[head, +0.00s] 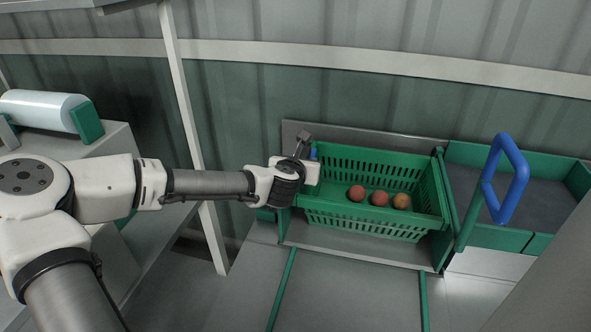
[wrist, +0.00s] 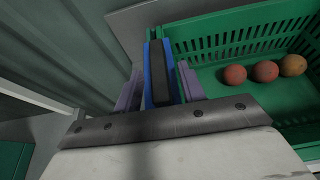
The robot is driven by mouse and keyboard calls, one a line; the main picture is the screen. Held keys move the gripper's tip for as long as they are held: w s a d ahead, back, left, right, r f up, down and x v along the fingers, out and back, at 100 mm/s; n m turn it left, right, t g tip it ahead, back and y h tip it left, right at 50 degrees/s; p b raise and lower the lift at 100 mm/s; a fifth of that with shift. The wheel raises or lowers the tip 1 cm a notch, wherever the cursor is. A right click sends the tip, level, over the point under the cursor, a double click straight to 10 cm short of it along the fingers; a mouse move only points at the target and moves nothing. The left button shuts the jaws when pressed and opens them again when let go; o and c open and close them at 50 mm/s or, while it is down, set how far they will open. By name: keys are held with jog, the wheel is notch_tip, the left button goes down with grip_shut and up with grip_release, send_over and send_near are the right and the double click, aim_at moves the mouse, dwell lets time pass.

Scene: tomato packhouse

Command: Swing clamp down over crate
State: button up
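The green crate (head: 372,225) sits on a grey plate and holds three reddish tomatoes. It also shows in the wrist view (wrist: 240,45). The clamp (head: 304,136) is at the crate's left end, its grey part sticking up beside the rim and not lying across the crate. Its blue and dark handle (wrist: 159,75) lies between the two purple fingers of my gripper (wrist: 160,92), which press close on both sides. In the head view my gripper (head: 311,172) is at the crate's left end, its fingers mostly hidden.
A green post with a blue loop handle (head: 507,180) stands right of the crate, by a green-walled bin (head: 487,153). A bench with a pale roller (head: 45,110) is at the left. A white post (head: 183,100) stands behind my arm. The grey surface in front is clear.

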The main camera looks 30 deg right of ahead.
jog(key=b+v, duration=0.2)
jog(key=v, duration=1)
jog(key=shift+r, duration=0.15)
jog(key=shift+s+a, duration=0.1)
